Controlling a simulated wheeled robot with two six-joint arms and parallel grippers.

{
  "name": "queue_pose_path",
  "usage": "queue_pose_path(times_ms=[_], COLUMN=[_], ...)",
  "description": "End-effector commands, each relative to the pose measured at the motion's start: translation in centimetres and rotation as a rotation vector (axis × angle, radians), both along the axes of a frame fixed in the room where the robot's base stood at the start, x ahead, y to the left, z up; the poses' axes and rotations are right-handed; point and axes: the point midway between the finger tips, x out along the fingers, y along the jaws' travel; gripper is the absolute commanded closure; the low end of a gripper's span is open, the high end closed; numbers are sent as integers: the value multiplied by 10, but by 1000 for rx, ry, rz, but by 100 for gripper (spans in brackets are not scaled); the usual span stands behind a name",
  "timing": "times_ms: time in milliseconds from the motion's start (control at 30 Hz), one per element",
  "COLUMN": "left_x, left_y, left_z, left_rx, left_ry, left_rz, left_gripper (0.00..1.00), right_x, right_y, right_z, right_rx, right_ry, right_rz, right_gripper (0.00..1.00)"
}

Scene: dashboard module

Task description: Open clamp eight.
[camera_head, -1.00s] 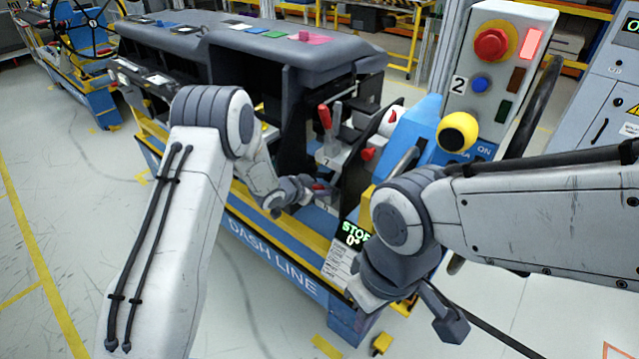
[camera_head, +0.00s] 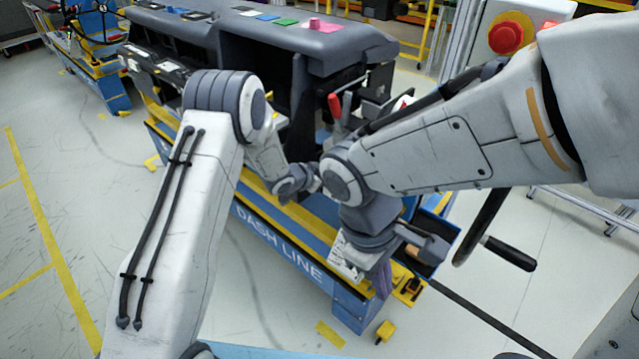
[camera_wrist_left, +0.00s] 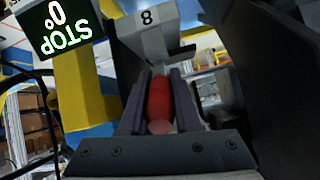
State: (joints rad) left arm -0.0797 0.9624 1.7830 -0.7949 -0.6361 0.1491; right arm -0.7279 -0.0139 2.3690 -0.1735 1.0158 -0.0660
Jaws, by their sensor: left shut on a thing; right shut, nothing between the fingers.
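Clamp eight shows in the left wrist view as a grey block marked 8 (camera_wrist_left: 147,18) with a red handle (camera_wrist_left: 159,98) below it. My left gripper (camera_wrist_left: 160,85) has its two fingers closed on either side of that red handle. In the head view my left gripper (camera_head: 312,178) reaches to the front of the dash line fixture, and my right arm hides its fingertips and clamp eight. My right gripper (camera_head: 381,280) points down at the fixture's right front corner, shut and empty.
The grey dashboard (camera_head: 345,45) lies on the blue and yellow fixture (camera_head: 285,240). A red upright lever (camera_head: 334,106) stands behind my right arm. A STOP 0° display (camera_wrist_left: 65,25) is beside clamp eight. A red button (camera_head: 505,37) is at the upper right.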

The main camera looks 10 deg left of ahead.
Motion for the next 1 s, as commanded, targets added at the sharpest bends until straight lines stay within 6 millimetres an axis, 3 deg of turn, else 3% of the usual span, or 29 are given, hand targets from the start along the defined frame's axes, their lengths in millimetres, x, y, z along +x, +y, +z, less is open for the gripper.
queue_pose_path(times_ms=[300,567,867,1000], left_x=[0,0,0,0], left_y=[-1,-1,-1,-1], left_z=[0,0,0,0], left_rx=[0,0,0,0], left_ry=[0,-1,-1,-1], left_rz=[-1,-2,-2,-2], left_gripper=[100,100,100,100], right_x=[81,151,217,237], right_y=[-17,-12,22,64], right_z=[-21,-43,-85,-120], right_rx=[-488,-889,-1351,-1511], right_ry=[120,185,204,145], right_rz=[351,602,852,994], right_gripper=[100,100,100,100])
